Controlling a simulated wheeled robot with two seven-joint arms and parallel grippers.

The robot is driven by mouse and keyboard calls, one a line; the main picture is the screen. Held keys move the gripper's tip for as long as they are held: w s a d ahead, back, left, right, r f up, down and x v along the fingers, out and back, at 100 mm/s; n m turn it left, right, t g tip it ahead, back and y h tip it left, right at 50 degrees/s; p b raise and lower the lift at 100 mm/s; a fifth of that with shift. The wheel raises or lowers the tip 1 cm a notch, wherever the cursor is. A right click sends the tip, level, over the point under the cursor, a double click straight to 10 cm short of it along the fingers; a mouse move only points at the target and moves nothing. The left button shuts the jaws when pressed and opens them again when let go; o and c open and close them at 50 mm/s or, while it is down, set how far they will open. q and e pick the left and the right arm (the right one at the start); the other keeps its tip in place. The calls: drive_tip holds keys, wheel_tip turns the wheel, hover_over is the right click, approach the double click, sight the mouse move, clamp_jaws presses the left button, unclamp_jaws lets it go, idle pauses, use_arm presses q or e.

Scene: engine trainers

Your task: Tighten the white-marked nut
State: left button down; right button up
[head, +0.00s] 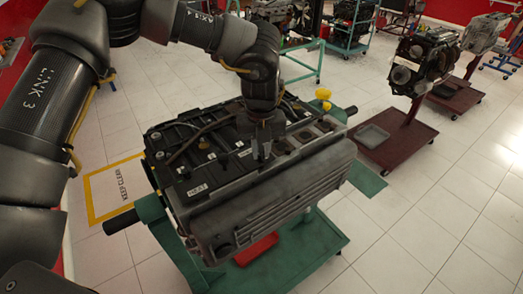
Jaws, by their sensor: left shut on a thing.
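The engine (270,190) lies on a green stand in the middle of the head view, with a dark top cover and a grey ribbed side. My left gripper (263,152) points down onto the engine's top, near the edge between the dark cover and the grey casting. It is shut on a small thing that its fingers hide. I cannot make out the white-marked nut; no white mark shows clearly at the fingertips. My right gripper is not in view.
The green stand (168,238) has bars sticking out on both sides and a red tray (257,249) low down. Yellow caps (322,93) rise at the engine's far right. Another engine (425,60) stands on a dark red cart at right.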

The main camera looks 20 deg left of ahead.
use_arm(q)
drive_tip(key=m, duration=0.3)
drive_tip(key=shift+m+b, duration=0.3)
drive_tip(key=shift+m, duration=0.1)
drive_tip(key=m, duration=1.1)
drive_tip(key=shift+m, duration=0.3)
drive_tip(key=m, duration=0.3)
drive_tip(key=shift+m, duration=0.4)
drive_tip(key=m, duration=0.8)
drive_tip(key=shift+p, duration=0.3)
drive_tip(key=shift+m, duration=1.8)
